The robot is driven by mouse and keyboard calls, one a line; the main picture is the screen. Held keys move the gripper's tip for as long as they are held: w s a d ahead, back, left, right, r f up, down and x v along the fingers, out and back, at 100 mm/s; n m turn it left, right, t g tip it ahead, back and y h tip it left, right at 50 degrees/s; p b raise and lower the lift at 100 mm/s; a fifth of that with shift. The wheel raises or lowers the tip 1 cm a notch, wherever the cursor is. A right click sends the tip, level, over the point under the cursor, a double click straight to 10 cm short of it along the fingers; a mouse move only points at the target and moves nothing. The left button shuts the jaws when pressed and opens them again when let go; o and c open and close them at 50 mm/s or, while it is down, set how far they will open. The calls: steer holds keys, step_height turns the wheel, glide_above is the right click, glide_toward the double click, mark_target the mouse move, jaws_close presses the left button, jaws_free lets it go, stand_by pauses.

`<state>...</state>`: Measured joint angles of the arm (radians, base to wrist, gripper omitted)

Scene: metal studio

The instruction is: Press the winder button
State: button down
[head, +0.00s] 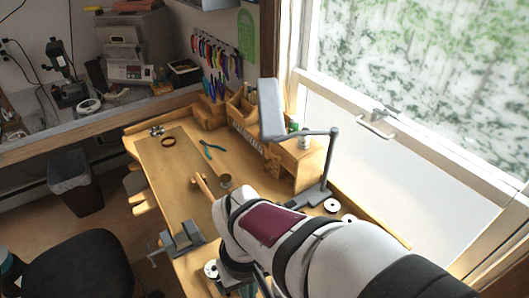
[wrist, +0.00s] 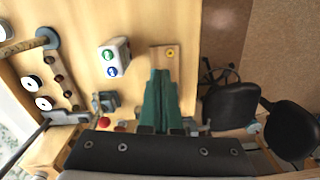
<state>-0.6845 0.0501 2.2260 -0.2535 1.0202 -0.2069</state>
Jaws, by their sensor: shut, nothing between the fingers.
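In the wrist view a small white box (wrist: 115,57) stands on the wooden bench. It has a green round button (wrist: 108,54) and a blue round button (wrist: 112,71) on its face. I cannot tell which one is the winder button. My gripper (wrist: 161,72) has dark green fingers, shut together and empty. They are to the right of the box, apart from it in the picture. Their tips appear near a wooden block with a yellow round spot (wrist: 171,53). In the head view my white arm hides much of the near bench, and the fingers are mostly hidden.
A grey vise (head: 182,240) sits at the bench's near left edge. A lamp (head: 270,108) on a grey stand is at the right, with white spools (head: 331,205) by its base. A dark chair (head: 82,262) stands left of the bench.

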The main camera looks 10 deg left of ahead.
steer(key=a, duration=0.1)
steer(key=a+f+n, duration=0.1)
steer(key=a+n, duration=0.1)
steer(key=shift+s+a+f, duration=0.15)
steer(key=shift+a+f, duration=0.15)
steer(key=shift+a, duration=0.05)
step_height(320, 180, down, 14)
steer(key=shift+d, duration=0.1)
stand_by(0.3)
